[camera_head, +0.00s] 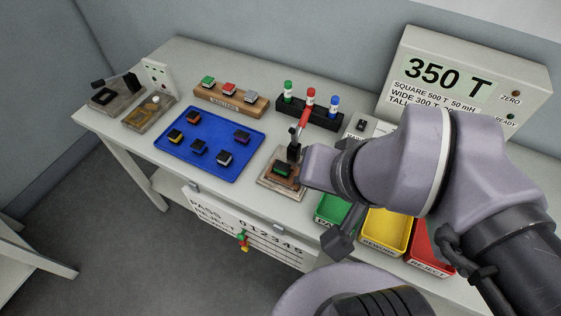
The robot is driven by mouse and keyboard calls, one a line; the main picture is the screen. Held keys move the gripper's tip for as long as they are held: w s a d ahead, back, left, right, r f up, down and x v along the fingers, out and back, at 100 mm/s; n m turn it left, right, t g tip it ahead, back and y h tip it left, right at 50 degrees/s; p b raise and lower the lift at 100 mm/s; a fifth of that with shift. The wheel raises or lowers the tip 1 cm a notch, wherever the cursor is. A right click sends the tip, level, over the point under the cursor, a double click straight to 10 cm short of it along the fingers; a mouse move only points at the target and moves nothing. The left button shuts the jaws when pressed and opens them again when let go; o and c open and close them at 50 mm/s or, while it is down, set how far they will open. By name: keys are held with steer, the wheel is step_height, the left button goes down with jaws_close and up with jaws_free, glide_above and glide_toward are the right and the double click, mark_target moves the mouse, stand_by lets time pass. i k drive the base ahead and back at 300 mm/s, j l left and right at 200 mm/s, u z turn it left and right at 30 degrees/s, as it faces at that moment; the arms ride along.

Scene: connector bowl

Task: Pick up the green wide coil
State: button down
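A dark coil with a green top (282,170) sits on the brown fixture (268,184) near the table's front edge, just left of my wrist. A clamp with a red handle (304,118) stands upright behind it. Another green-topped block (208,80) sits at the left end of a wooden rack (238,106). I cannot tell from size which is the wide one. My gripper (340,246) seems to be the dark part hanging below my wrist, in front of the table, right of and nearer than the fixture. Its fingers are too unclear to read.
A blue tray (190,168) holds several dark coils. Green (333,211), yellow (384,232) and red (428,250) bins line the front right, partly behind my arm. A black rack (325,118) holds three bottles. A meter (465,82) reads 350 T. Another fixture (108,97) stands far left.

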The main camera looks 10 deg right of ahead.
mark_target(282, 168)
steer(key=i+j+z, duration=0.1)
steer(key=j+z, duration=0.5)
steer(key=z, duration=0.15)
steer(key=j+z, duration=0.4)
